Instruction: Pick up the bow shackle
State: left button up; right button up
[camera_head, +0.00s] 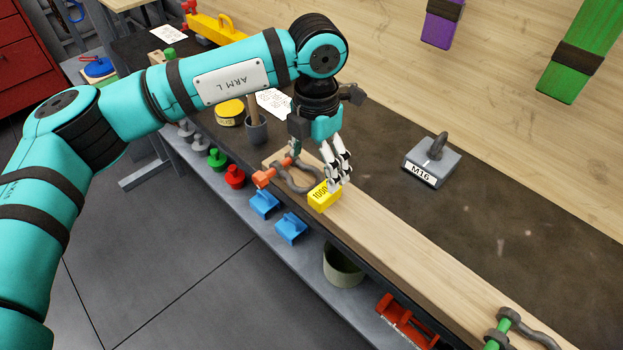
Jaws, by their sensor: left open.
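A grey bow shackle (299,188) with an orange pin lies on a long wooden board on the bench, near the middle of the head view. A yellow tag (323,196) marked 1000 sits at its bow end. My left gripper (318,168) is open and points down over the shackle. Its white and black fingers are on the right side, by the bow and the tag, and partly hide them. I cannot tell whether they touch. A second shackle (512,330) with a green pin lies on the board at the lower right, cut by the frame edge. My right gripper is not in view.
A grey M16 block (430,163) with a ring stands on the dark bench top behind the board. Coloured pieces, including a blue block (264,204), sit on the lower front shelf.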

aim_at(321, 186)
pick_arm(q)
jog(key=shift+s+f, duration=0.15)
jog(key=shift+f, duration=0.5)
jog(key=shift+d+f, duration=0.1)
jog(key=shift+f, duration=0.15)
jog(key=f, duration=0.1)
jog(key=f+p, duration=0.1)
jog(key=f, duration=0.1)
jog(key=shift+s+d+f+p, duration=0.1)
jog(key=shift+d+f+p, duration=0.2)
jog(key=shift+p, duration=0.05)
jog(key=shift+f, duration=0.6)
jog(key=c, duration=1.6)
jog(key=shift+r, duration=0.1)
jog(key=shift+c, duration=0.2)
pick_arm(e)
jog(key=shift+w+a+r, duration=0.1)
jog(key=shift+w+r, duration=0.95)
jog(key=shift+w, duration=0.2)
pick_arm(q)
jog(key=shift+r, duration=0.1)
